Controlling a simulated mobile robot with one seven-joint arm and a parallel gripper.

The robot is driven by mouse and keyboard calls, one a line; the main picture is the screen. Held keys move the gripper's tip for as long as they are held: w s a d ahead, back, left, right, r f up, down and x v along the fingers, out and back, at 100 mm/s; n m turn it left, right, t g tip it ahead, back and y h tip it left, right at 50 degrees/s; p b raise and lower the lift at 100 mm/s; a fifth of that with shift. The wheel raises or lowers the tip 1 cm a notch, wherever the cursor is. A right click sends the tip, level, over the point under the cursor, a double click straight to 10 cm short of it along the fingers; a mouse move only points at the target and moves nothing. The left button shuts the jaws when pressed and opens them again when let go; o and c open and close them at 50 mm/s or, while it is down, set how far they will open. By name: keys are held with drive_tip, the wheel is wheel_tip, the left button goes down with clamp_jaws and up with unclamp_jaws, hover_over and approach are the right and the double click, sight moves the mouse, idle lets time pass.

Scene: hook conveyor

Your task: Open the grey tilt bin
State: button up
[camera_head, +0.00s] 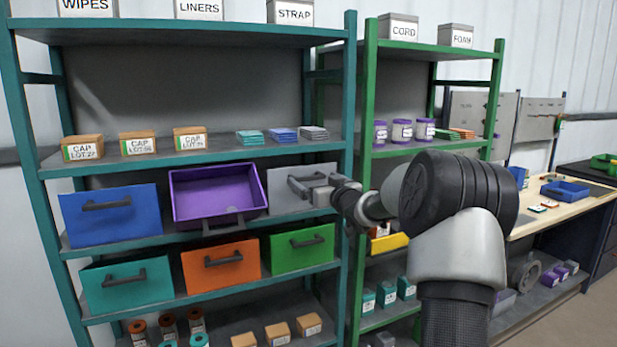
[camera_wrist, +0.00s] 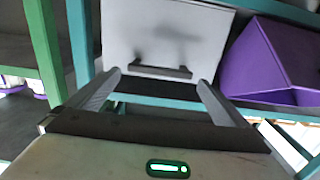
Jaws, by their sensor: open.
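The grey tilt bin (camera_head: 285,200) sits at the right end of the middle shelf of the teal rack, its front flat and shut. It also shows in the wrist view (camera_wrist: 165,30), where its dark bar handle (camera_wrist: 160,72) runs across the front. My gripper (camera_head: 303,182) is in front of the bin and partly covers the handle in the head view. In the wrist view my gripper (camera_wrist: 158,80) is open, one finger toward each end of the handle. The jaws are empty; whether the tips touch the bin front cannot be told.
The purple bin (camera_head: 215,188) beside it is tilted open; it also shows in the wrist view (camera_wrist: 275,65). The blue bin (camera_head: 112,217), teal bin (camera_head: 127,284), orange bin (camera_head: 221,265) and green bin (camera_head: 303,250) are shut. A rack post (camera_head: 350,150) stands close on the right.

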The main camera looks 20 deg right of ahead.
sight(310, 177)
drive_tip(key=w, duration=0.5)
drive_tip(key=shift+a, duration=0.1)
drive_tip(key=c, duration=1.3)
drive_tip(key=shift+f, duration=0.1)
